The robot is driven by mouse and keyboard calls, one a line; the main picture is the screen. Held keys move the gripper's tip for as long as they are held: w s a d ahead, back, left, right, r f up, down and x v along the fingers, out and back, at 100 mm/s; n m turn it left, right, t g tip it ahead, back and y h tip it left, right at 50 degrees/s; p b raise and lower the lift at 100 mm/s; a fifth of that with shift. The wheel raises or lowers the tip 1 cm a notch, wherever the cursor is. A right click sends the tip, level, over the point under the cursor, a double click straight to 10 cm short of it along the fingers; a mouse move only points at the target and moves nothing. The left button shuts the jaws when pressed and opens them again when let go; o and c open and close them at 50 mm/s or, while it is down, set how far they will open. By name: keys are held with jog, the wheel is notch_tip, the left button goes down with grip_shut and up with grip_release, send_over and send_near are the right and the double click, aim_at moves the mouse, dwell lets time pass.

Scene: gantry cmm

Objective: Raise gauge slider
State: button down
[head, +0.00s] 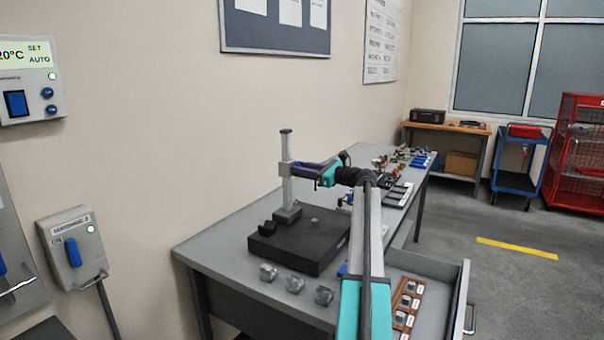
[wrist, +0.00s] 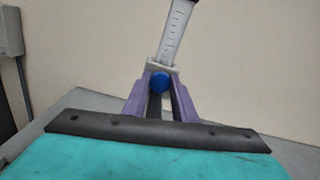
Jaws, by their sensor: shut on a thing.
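The gauge stands on a black plate (head: 284,247) on the workbench, with an upright grey column (head: 286,145) rising from a dark foot (head: 288,215). The grey gauge slider (head: 285,168) sits on the column about midway up. In the wrist view the slider (wrist: 162,66) shows around the marked column (wrist: 176,32), with a blue knob (wrist: 160,82) on its near side. My gripper (head: 297,169) reaches in from the right, and its purple fingers (wrist: 160,88) are shut on the knob, one on each side. The fingertips partly hide the slider's sides.
Several grey metal blocks (head: 295,284) lie along the bench's front edge. An open drawer (head: 461,300) holds a wooden board with parts at the lower right. Fixtures (head: 397,194) and small parts crowd the bench behind my arm. A wall stands close behind the gauge.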

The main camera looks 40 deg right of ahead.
notch_tip(320, 180, up, 2)
jog(key=shift+d+r+p, duration=0.1)
jog(key=shift+r+p, duration=0.1)
jog(key=shift+p, duration=0.15)
jog(key=c, duration=1.5)
grip_release()
jog(key=shift+f, duration=0.1)
jog(key=shift+o, duration=0.2)
jog(key=shift+s, duration=0.15)
jog(key=b+v, duration=0.1)
jog(key=v, duration=1.2)
jog(key=shift+s+b, duration=0.3)
